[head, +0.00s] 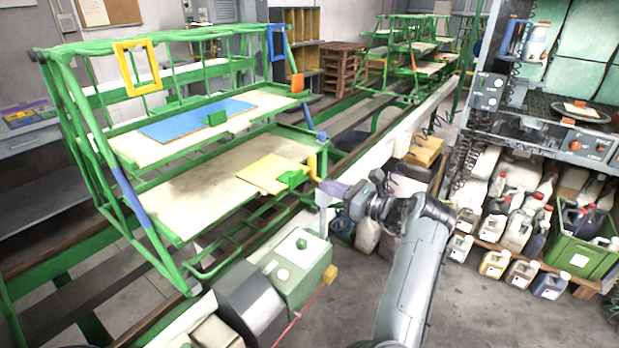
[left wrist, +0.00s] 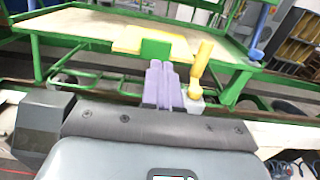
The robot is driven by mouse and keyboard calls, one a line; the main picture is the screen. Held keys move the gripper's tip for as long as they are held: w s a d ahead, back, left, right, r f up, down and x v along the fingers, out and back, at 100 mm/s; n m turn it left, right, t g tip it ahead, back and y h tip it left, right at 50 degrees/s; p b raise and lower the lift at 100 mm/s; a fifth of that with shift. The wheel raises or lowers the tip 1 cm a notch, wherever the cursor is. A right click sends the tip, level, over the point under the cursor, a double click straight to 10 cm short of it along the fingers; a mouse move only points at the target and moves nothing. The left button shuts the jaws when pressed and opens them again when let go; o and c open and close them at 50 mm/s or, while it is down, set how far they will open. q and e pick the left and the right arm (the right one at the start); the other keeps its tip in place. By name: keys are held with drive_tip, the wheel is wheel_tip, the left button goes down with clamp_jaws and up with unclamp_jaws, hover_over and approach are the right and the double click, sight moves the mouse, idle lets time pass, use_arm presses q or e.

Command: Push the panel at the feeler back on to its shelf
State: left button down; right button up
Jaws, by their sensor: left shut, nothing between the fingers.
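A yellow panel (head: 268,172) with a green block (head: 293,179) at its near edge lies on the lower shelf (head: 190,205) of a green rack. In the left wrist view the panel (left wrist: 178,46) and its block (left wrist: 155,49) reach over the shelf's front rim. The yellow feeler (head: 312,165) stands right of the panel, beside the rim; it also shows in the left wrist view (left wrist: 202,60). My left gripper (head: 324,188), with purple fingers, is shut and empty. It points at the block from the front, seemingly short of it. My right gripper is out of view.
A blue panel (head: 200,120) lies on the upper shelf. A green-grey box (head: 300,262) with a button stands below the gripper, beside the rail. Bottles and a green crate (head: 578,250) stand under the bench at right. Floor between is clear.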

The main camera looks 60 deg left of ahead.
sight(299, 175)
use_arm(q)
drive_tip(key=x, duration=0.6)
drive_tip(key=shift+s+a, duration=0.2)
drive_tip(key=shift+a, duration=0.1)
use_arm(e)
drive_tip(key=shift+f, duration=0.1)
